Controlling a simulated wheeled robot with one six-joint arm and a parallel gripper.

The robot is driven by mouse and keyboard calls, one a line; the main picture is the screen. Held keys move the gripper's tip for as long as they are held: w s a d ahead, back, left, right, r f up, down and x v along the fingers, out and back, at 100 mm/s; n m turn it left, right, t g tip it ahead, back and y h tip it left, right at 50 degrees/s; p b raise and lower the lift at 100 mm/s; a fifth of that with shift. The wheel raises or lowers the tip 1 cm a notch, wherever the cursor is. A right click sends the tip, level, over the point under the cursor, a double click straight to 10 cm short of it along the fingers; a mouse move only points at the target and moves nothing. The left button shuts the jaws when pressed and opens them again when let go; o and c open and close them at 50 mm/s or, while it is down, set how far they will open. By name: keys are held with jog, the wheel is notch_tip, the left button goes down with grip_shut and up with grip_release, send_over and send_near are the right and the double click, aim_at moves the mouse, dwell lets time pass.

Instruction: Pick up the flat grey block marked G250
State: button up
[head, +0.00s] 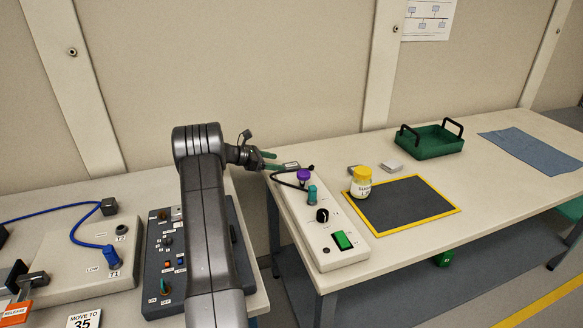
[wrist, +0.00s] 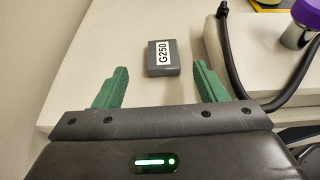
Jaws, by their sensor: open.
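The flat grey block (wrist: 163,59) with a white G250 label lies on the pale bench top in the wrist view. It is ahead of my gripper (wrist: 161,70), in line with the gap between its two green fingers. The fingers are apart, with free space on both sides of the block. In the head view my gripper (head: 272,161) is at the left back end of the right bench. A small grey shape just beyond its fingertips looks like the same block (head: 292,165), partly hidden; its label cannot be read there.
A white control panel (head: 316,228) with a black cable and a purple-topped connector (head: 303,175) is close to the right of my gripper.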

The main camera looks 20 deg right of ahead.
aim_at(291, 165)
jog(key=shift+s+p+x, duration=0.2)
jog(key=shift+p+x, duration=0.1)
jog(key=shift+x, duration=2.65)
jog(key=c, duration=1.1)
